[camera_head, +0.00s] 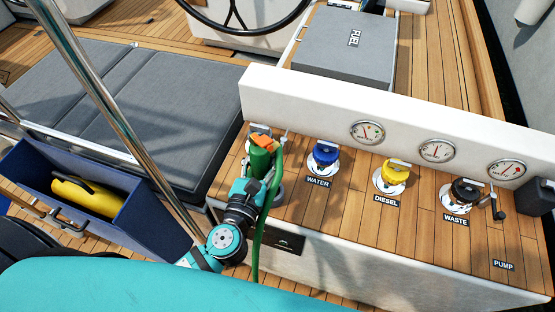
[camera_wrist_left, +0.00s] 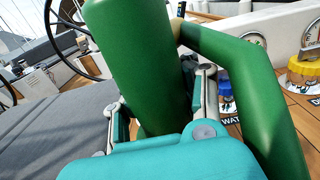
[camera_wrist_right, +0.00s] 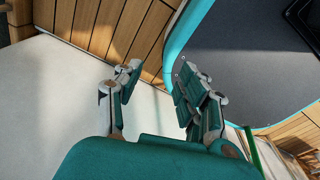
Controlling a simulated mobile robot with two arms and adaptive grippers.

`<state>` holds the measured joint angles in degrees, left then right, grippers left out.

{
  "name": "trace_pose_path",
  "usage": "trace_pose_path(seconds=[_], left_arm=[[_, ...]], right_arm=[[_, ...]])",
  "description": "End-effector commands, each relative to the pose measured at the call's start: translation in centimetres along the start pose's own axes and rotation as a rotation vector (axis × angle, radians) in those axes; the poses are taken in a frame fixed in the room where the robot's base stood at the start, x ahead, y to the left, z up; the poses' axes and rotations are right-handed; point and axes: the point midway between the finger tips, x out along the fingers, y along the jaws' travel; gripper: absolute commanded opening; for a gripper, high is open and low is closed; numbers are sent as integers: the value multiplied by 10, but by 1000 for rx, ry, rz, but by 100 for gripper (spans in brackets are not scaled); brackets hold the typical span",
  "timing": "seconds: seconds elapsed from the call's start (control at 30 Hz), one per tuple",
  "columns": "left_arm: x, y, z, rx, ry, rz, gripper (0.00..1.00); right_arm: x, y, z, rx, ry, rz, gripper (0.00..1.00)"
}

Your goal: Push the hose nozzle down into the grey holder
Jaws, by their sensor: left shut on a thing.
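The green hose nozzle (camera_head: 260,160) with an orange top stands roughly upright at the left end of the wooden console. My left gripper (camera_head: 257,181) is shut around its body. In the left wrist view the nozzle (camera_wrist_left: 135,50) fills the space between the fingers (camera_wrist_left: 158,108), and its green hose (camera_wrist_left: 245,75) bends down at the right. A grey round part (camera_head: 278,194), perhaps the grey holder, shows partly behind the nozzle. Whether the nozzle's lower end is inside it is hidden. My right gripper (camera_wrist_right: 155,100) is open and empty in the right wrist view, facing a pale surface.
Blue water (camera_head: 323,154), yellow diesel (camera_head: 395,174) and black waste (camera_head: 465,190) caps stand right of the nozzle. A white gauge wall (camera_head: 300,100) rises behind them. A blue bin (camera_head: 150,215) holding a yellow object and grey cushions (camera_head: 130,110) lie left.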

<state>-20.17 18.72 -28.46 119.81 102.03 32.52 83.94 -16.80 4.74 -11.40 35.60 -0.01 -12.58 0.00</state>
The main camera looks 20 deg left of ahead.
Motion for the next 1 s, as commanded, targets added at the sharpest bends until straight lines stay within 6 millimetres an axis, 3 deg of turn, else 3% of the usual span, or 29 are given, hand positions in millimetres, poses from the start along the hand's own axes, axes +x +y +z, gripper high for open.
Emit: trace_pose_path(seconds=[0.03, 0.2, 0.5, 0.8, 1.0], left_arm=[[9, -5, -15, 0, -5, -4, 0], [21, -15, -29, 1, -2, -13, 0], [22, -14, -48, 2, -2, -14, 0], [22, -14, -78, 1, -2, -13, 0], [22, -14, -85, 1, -2, -13, 0]], right_arm=[[13, -2, 4, 0, -4, -2, 40], [20, -5, 7, 0, -8, -6, 40], [37, -12, 19, 0, -22, -13, 40], [68, -8, 11, 0, -7, -8, 40], [74, -5, 11, 0, -5, -4, 40]])
